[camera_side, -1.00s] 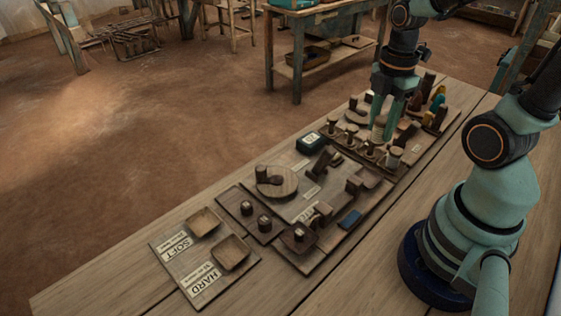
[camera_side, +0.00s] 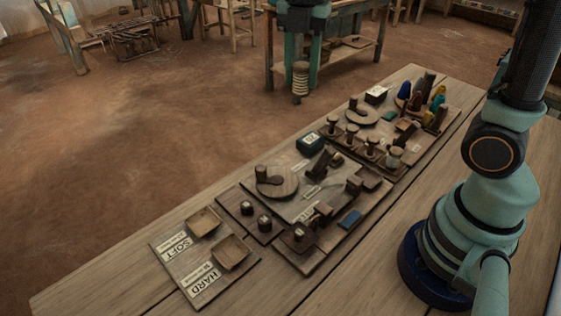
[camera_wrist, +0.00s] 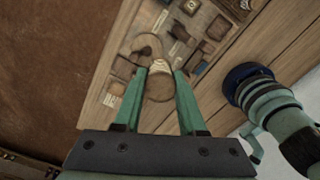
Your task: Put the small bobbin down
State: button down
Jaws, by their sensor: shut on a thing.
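My gripper (camera_side: 301,58) is raised high, clear of the table, with its green fingers pointing down. It is shut on the small bobbin (camera_side: 300,82), which has a pale wound middle and a darker lower end. The bobbin hangs upright and touches nothing below it in the side view. In the wrist view my gripper (camera_wrist: 160,78) has the bobbin (camera_wrist: 159,88) between its fingertips. The fingers hide part of its sides.
The wooden table (camera_side: 110,281) carries boards with pegs and cones (camera_side: 415,100), a round wooden disc (camera_side: 277,182), a dark green box (camera_side: 310,143), a blue block (camera_side: 350,219) and a tray board labelled SOFT and HARD (camera_side: 205,290). The table's front-left end is bare.

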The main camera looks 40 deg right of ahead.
jog(key=w+a+f+n, duration=0.2)
jog(key=a+n, duration=0.3)
jog(key=a, duration=0.7)
jog(key=w+a+f+n, duration=0.1)
jog(key=w+a+n, duration=0.25)
jog(key=a, duration=0.75)
jog(key=shift+n, duration=0.55)
jog(key=f, duration=1)
jog(key=s+f, duration=0.1)
jog(key=f, duration=0.4)
jog(key=shift+a, duration=0.25)
jog(key=shift+f, duration=2.5)
jog(key=shift+f, duration=0.1)
jog(key=shift+c, duration=2.4)
grip_release()
